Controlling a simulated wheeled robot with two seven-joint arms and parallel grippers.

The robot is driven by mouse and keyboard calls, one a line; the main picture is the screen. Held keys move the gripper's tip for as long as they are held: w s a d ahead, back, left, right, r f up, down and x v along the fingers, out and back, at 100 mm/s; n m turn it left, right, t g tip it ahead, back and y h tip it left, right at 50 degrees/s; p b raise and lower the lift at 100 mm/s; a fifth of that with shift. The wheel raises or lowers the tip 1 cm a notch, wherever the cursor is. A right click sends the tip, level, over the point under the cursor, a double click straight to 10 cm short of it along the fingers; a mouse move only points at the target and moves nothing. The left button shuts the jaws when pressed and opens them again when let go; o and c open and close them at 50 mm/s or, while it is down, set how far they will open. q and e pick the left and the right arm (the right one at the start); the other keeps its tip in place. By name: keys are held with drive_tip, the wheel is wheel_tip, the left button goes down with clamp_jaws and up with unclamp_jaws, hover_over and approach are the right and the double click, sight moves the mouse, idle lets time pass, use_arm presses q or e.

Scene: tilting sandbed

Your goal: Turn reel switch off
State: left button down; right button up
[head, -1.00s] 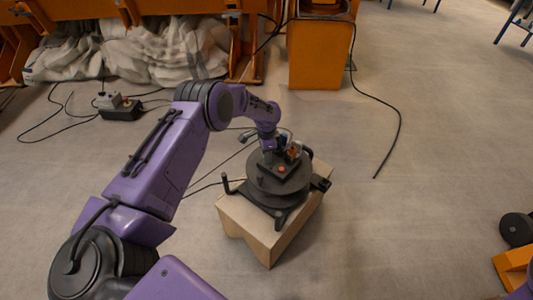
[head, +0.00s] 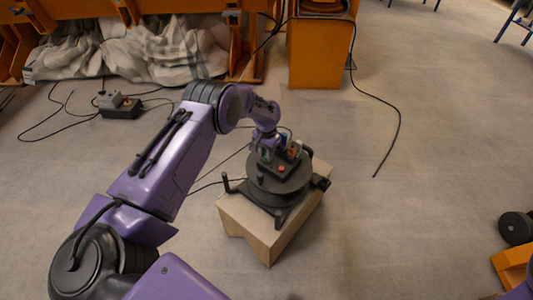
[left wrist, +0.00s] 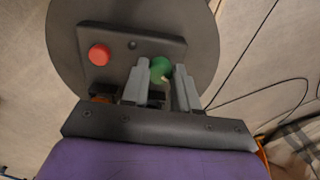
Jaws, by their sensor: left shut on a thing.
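The dark cable reel (head: 264,190) stands on a wooden box in the head view. On its top is a dark control panel with a red button (head: 281,168), which also shows in the left wrist view (left wrist: 99,54). A round green knob (left wrist: 160,67) sits on the same panel, to the right of the red button in the left wrist view. My left gripper (head: 266,154) is over the panel. In the left wrist view its two grey fingers (left wrist: 161,74) are on either side of the green knob, shut on it. The knob's lower side is partly hidden. My right gripper is not in view.
The wooden box (head: 262,232) under the reel stands on open floor. Thin black cables run left across the floor to a small dark box (head: 121,111). Orange furniture (head: 316,55) and crumpled pale cloth (head: 130,55) are at the back. The floor right of the reel is mostly clear.

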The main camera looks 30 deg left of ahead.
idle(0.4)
use_arm(q)
drive_tip(key=c, duration=0.8)
unclamp_jaws()
drive_tip(key=shift+c, duration=0.2)
wheel_tip(320, 180, up, 11)
drive_tip(key=p, duration=0.1)
drive_tip(key=shift+f, duration=0.2)
